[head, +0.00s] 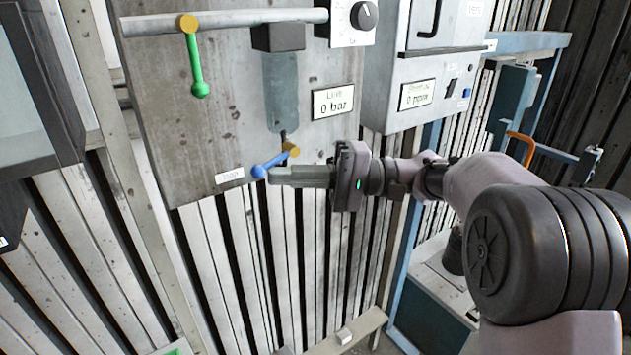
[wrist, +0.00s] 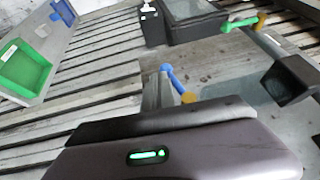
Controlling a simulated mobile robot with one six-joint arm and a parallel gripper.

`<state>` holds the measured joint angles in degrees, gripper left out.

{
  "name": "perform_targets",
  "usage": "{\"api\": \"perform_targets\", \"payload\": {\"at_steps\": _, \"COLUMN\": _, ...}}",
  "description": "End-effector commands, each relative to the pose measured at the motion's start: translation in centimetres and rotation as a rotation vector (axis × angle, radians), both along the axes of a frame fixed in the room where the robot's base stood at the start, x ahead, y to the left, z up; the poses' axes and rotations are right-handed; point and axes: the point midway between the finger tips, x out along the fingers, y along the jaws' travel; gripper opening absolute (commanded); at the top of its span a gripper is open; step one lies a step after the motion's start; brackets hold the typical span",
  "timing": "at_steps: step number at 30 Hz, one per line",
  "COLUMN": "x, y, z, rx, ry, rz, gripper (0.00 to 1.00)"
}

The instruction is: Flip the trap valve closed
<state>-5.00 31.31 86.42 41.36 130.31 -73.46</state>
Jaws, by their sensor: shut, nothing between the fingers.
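The valve with a blue lever (head: 272,163) sits at the lower edge of the grey panel, below a grey cylinder. I take it for the trap valve; its small label is too blurred to read surely. Its lever slants down-left from a brass pivot (head: 291,149) to a round blue knob. My gripper (head: 272,175) is shut and empty, its fingertips pointing left right beside the knob. I cannot tell whether they touch. In the wrist view the blue lever (wrist: 172,77) and brass pivot (wrist: 188,98) show just past my fingers (wrist: 158,92).
A green-handled valve (head: 196,68) hangs from the pipe (head: 245,18) higher on the panel. A display (head: 333,101) reads 0 bar. A grey cabinet (head: 420,65) stands at right, with an orange handle (head: 520,148) beyond it. Open space lies below the panel, before the slatted wall.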

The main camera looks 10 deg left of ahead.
Motion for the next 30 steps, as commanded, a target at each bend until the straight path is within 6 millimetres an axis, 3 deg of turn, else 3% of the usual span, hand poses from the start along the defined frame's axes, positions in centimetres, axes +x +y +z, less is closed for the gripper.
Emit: {"api": "perform_targets", "payload": {"at_steps": 30, "x": -0.36, "y": 0.37, "z": 0.47, "rx": -0.001, "ry": -0.003, "rz": 0.000, "gripper": 0.00}}
